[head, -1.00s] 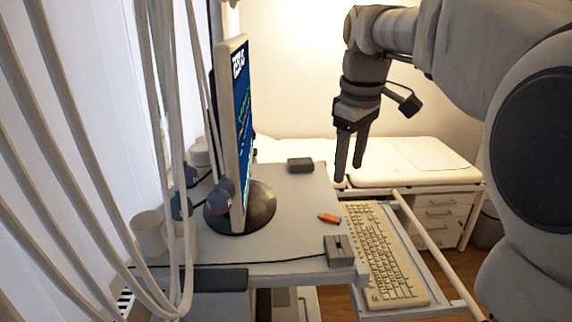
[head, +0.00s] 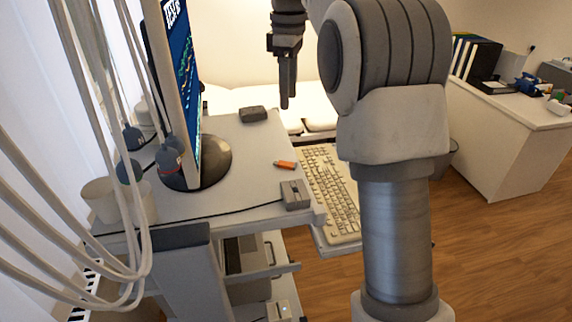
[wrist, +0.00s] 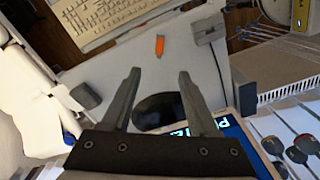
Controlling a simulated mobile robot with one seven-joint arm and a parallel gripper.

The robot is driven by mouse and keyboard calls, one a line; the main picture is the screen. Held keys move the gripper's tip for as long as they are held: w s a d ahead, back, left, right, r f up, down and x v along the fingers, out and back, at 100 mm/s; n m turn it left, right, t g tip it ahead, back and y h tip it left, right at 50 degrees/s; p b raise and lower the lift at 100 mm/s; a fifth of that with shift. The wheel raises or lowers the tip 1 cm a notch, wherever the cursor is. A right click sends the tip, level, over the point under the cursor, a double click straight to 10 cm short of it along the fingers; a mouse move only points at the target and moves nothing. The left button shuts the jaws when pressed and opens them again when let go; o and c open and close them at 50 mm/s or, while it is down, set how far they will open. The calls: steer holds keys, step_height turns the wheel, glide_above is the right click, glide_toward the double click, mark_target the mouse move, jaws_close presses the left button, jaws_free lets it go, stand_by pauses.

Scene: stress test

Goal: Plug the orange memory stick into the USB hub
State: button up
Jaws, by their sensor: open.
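The orange memory stick (head: 285,164) lies flat on the grey desk, left of the keyboard. It also shows in the wrist view (wrist: 160,46), beyond the fingertips. A grey box with slots on top and a black cable, which looks like the USB hub (head: 295,195), sits at the desk's near right corner. It shows at the upper right of the wrist view (wrist: 209,31). My gripper (head: 288,104) hangs fingers down above the far part of the desk. In the wrist view its two fingers (wrist: 159,73) are apart with nothing between them.
A monitor (head: 183,85) on a round dark base stands at the left of the desk. A small dark box (head: 253,114) lies at the far edge. A beige keyboard (head: 328,190) sits on a tray to the right. Pale hanging cables (head: 75,190) fill the left side.

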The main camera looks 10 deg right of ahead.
glide_above(288, 164)
step_height(288, 164, down, 12)
steer(key=shift+w+f+b, duration=0.1)
steer(key=shift+f+b, duration=0.05)
steer(key=shift+b, duration=0.2)
step_height(288, 164, down, 5)
steer(key=shift+f+p, duration=0.1)
steer(key=shift+p, duration=0.25)
stand_by(0.4)
jaws_close()
